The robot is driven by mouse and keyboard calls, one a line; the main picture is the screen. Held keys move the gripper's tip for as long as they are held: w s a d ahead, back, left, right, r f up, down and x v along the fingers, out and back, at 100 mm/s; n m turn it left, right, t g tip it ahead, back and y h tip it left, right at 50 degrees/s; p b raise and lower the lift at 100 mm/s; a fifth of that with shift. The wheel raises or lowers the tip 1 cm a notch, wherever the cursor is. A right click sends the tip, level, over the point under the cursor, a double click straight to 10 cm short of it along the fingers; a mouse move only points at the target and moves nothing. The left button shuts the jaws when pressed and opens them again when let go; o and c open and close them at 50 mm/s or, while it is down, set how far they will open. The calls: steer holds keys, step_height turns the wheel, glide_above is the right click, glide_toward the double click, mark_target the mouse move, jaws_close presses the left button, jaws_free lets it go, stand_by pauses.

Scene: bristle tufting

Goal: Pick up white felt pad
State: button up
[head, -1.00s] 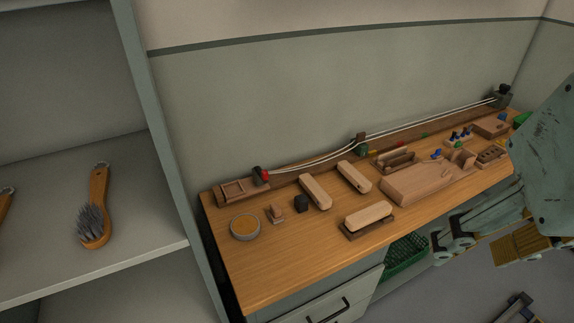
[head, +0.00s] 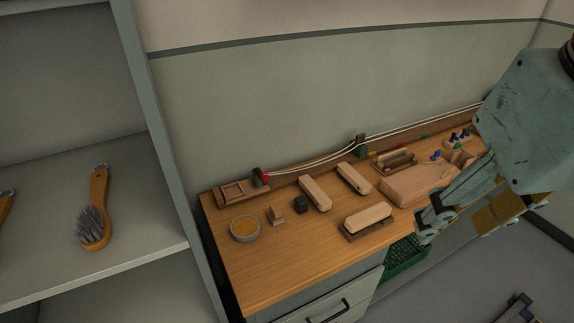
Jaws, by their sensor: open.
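I cannot make out a white felt pad anywhere in the head view. My gripper (head: 424,228) is at the right, by the front edge of the wooden workbench (head: 275,270). It is open, and I see nothing between its fingers. My arm covers the right end of the bench and whatever lies there.
A green crate (head: 404,258) is below. A shelf at left holds a brush (head: 96,215). The bench's front left is clear.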

steer(key=w+a+n+g, duration=0.1)
steer(key=w+a+n, duration=0.2)
steer(key=w, duration=0.3)
steer(key=w+a+n, duration=0.2)
steer(key=w+n, duration=0.1)
steer(key=w, duration=0.4)
steer(key=n+g+p, duration=0.3)
steer(key=n, duration=1.4)
glide_above(275, 208)
step_height(275, 208, down, 28)
steer(key=shift+f, duration=0.2)
steer(key=shift+f, duration=0.15)
steer(key=shift+f+b, duration=0.8)
steer(key=shift+f, duration=3.35)
